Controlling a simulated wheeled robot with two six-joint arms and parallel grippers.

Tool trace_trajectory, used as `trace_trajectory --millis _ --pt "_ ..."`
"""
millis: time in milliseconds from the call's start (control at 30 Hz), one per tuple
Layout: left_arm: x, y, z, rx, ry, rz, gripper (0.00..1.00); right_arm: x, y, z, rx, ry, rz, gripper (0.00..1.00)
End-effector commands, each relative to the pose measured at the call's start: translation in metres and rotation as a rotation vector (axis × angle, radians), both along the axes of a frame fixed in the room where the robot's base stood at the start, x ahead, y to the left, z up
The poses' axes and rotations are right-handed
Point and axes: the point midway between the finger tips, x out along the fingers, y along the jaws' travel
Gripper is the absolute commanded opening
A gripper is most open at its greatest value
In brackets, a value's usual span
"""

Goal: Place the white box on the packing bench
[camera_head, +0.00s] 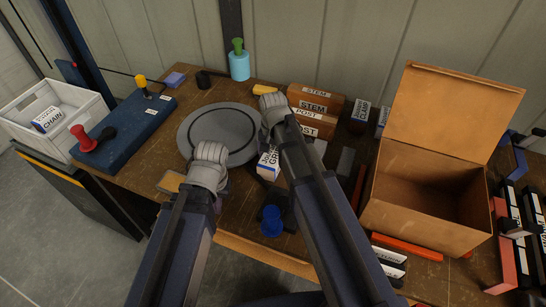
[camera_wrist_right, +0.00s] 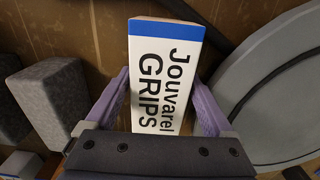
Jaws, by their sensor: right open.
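A white box with a blue band, marked Jouvarel GRIPS (camera_wrist_right: 165,75), is between the two fingers of my right gripper (camera_wrist_right: 161,82) in the right wrist view. The fingers stand open along its sides; whether they touch it I cannot tell. In the head view the same white box (camera_head: 268,163) is partly hidden by my right arm. It is on the wooden packing bench (camera_head: 225,88), close to the right edge of the grey disc. My left gripper (camera_head: 205,172) is over the disc's front edge; its fingers are hidden behind its wrist.
A grey round disc (camera_head: 212,118) lies mid-bench. An open cardboard box (camera_head: 430,210) stands right. STEM (camera_head: 318,96) and POST boxes stand behind. A blue board (camera_head: 125,128) and a white crate (camera_head: 88,118) holding a CHAIN box are left. A blue cup-like item (camera_head: 271,221) is near the front.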

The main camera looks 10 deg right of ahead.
Motion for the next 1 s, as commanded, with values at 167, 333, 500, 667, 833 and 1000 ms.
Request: trace_trajectory --millis 167,333,500,667,833,1000 --pt "0.000 0.000 0.023 0.000 0.000 0.000 0.00 0.000 0.000 0.023 0.000 0.000 0.000 0.87" --pt "0.000 0.000 0.047 0.000 0.000 0.000 0.00 0.000 0.000 0.047 0.000 0.000 0.000 0.87" --pt "0.000 0.000 0.073 0.000 0.000 -0.001 0.00 0.000 0.000 0.073 0.000 0.000 0.000 0.87" --pt "0.000 0.000 0.097 0.000 0.000 -0.002 0.00 0.000 0.000 0.097 0.000 0.000 0.000 0.87" --pt "0.000 0.000 0.114 0.000 0.000 -0.002 0.00 0.000 0.000 0.114 0.000 0.000 0.000 0.87" --pt "0.000 0.000 0.117 0.000 0.000 -0.003 0.00 0.000 0.000 0.117 0.000 0.000 0.000 0.87"
